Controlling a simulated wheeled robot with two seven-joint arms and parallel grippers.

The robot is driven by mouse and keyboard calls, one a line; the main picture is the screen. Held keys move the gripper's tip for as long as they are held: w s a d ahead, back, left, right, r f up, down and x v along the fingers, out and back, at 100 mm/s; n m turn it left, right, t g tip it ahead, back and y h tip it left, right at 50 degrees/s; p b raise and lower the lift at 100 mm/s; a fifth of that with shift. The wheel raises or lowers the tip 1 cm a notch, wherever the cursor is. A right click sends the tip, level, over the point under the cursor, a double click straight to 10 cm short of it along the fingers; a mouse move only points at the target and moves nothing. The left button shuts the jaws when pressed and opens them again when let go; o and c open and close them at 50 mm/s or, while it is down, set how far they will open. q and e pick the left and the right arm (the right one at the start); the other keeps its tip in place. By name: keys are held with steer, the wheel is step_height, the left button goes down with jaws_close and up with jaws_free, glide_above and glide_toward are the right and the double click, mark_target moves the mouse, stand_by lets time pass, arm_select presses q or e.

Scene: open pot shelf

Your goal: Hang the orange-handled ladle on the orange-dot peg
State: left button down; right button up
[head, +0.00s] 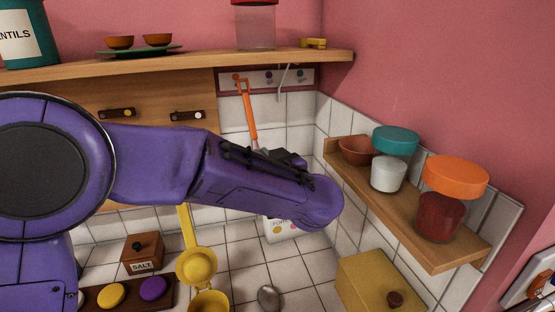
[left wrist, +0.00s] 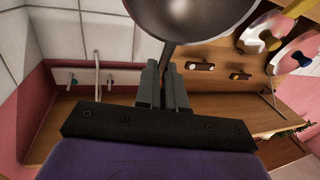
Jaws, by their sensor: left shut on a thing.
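The ladle's orange handle (head: 250,112) stands nearly upright in the head view. Its looped top overlaps the orange-dot peg (head: 236,77); I cannot tell whether it is around the peg or in front of it. My left gripper (head: 268,154) is shut on the ladle's grey shaft below the handle, partly hidden by my purple arm. In the left wrist view, the gripper fingers (left wrist: 165,86) close on the shaft, and the dark ladle bowl (left wrist: 195,18) shows beyond them. The peg rail (left wrist: 72,91) also shows there, its orange-dot part hidden. My right gripper is not in view.
A pale utensil (head: 281,84) hangs on the rail's middle or right part. A wooden shelf (head: 200,61) runs above. A side shelf (head: 405,205) with lidded jars is at right. A yellow ladle (head: 196,265) and a salt box (head: 142,254) are below.

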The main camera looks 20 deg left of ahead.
arm_select(q)
steer(key=w+a, duration=0.2)
steer(key=shift+a+r, duration=0.4)
steer(key=shift+w+f+p, duration=0.3)
steer(key=shift+p, duration=0.1)
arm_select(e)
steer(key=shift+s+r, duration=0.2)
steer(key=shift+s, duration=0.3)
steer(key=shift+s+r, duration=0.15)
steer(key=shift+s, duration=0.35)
arm_select(q)
steer(key=shift+w, duration=0.1)
steer(key=shift+w+a, duration=0.15)
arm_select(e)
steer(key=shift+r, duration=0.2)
